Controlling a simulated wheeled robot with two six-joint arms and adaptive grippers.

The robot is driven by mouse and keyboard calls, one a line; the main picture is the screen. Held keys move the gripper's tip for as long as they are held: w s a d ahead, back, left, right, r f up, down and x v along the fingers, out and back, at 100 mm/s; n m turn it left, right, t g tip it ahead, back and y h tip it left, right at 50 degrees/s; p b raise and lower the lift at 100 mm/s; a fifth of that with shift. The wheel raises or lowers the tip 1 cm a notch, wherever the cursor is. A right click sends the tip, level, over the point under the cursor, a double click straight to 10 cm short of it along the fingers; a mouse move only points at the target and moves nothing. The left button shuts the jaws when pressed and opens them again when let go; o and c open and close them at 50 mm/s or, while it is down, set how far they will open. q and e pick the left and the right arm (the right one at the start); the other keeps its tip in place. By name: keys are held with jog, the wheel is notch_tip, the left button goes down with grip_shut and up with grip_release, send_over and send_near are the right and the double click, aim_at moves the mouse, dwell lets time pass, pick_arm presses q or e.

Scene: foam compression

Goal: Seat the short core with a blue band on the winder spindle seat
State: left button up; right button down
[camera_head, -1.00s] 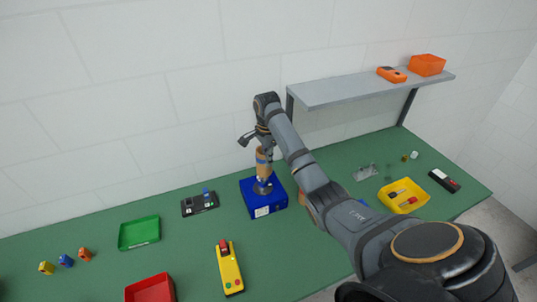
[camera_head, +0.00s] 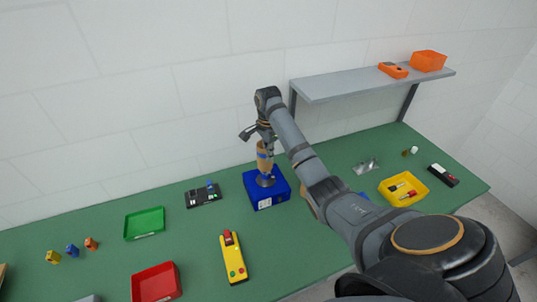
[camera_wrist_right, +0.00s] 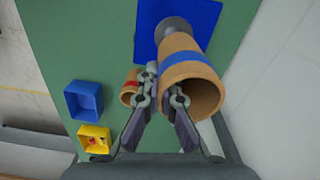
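The short core with a blue band (camera_head: 264,161), a tan hollow tube, is upright above the silver spindle seat (camera_head: 267,182) on the blue winder box (camera_head: 260,201). In the right wrist view the core (camera_wrist_right: 188,45) lines up with the round seat (camera_wrist_right: 172,26), and whether a gap lies between them cannot be told. My right gripper (camera_wrist_right: 164,88) is at the core's upper rim. One finger is outside the wall; the other is at the opening, its tip hidden, so it appears shut on the wall. My left gripper is not in view.
A red-banded core (camera_wrist_right: 130,88) stands beside the winder, mostly behind my arm in the head view. A yellow pendant (camera_head: 233,259), green tray (camera_head: 144,224), red tray (camera_head: 156,283) and yellow bin (camera_head: 421,194) lie on the table. A grey shelf (camera_head: 370,84) is behind.

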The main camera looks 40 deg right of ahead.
aim_at(269, 170)
jog(key=shift+d+f, duration=0.2)
jog(key=shift+d, duration=0.1)
jog(key=shift+a+r, duration=0.1)
jog(key=shift+a, duration=0.05)
notch_tip(269, 170, down, 6)
jog(key=b, duration=0.1)
jog(key=shift+f, duration=0.2)
dwell(2.3)
jog(key=c, duration=1.5)
grip_release()
jog(key=shift+o, duration=0.3)
